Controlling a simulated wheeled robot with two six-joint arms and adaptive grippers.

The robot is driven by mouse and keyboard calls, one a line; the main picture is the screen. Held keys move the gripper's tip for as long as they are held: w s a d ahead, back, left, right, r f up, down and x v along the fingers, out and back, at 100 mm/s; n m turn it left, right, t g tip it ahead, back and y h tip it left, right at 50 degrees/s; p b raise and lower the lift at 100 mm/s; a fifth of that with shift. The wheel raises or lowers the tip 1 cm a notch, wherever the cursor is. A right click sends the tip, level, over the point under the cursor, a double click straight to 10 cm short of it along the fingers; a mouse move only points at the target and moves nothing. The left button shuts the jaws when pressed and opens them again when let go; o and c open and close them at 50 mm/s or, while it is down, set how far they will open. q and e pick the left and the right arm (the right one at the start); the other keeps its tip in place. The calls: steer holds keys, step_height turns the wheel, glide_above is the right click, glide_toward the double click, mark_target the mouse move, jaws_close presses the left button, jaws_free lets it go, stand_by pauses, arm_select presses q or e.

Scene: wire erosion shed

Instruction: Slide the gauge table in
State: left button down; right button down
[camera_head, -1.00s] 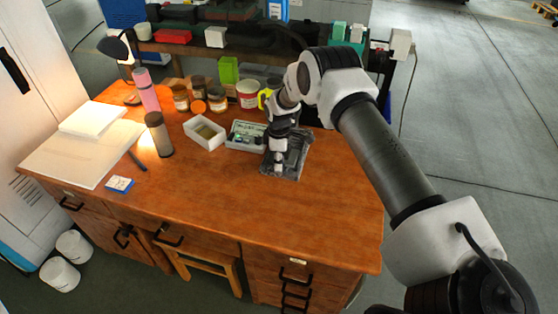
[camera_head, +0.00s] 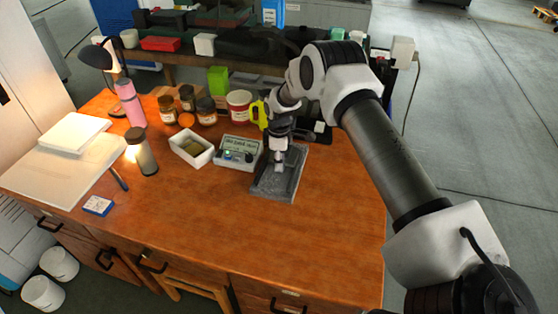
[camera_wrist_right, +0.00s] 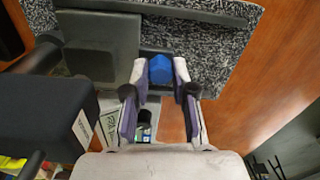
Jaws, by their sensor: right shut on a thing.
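The gauge stand has a grey speckled stone base (camera_head: 287,187) that lies on the wooden desk. In the wrist view the speckled base (camera_wrist_right: 220,50) fills the top, with a dark grey block (camera_wrist_right: 105,45) on it. A blue knob (camera_wrist_right: 160,69) sits between the fingertips of my right gripper (camera_head: 279,163). In the wrist view the right gripper (camera_wrist_right: 161,72) is shut on this knob, with a finger on each side. My wrist hides part of the stand in the head view, so I cannot tell how far the table is slid. My left gripper is out of view.
Left of the base stand a grey control box (camera_head: 239,152) and a white tray (camera_head: 192,148). Jars (camera_head: 206,110), a red-and-white tin (camera_head: 239,104) and a yellow object (camera_head: 259,114) stand behind. The desk's front middle (camera_head: 210,230) is clear.

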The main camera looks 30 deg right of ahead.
steer(key=c, duration=0.9)
jaws_free()
steer(key=shift+w+d+r, duration=0.1)
steer(key=shift+w+d, duration=0.05)
steer(key=shift+w, duration=0.05)
steer(key=shift+c, duration=0.2)
step_height(320, 180, up, 12)
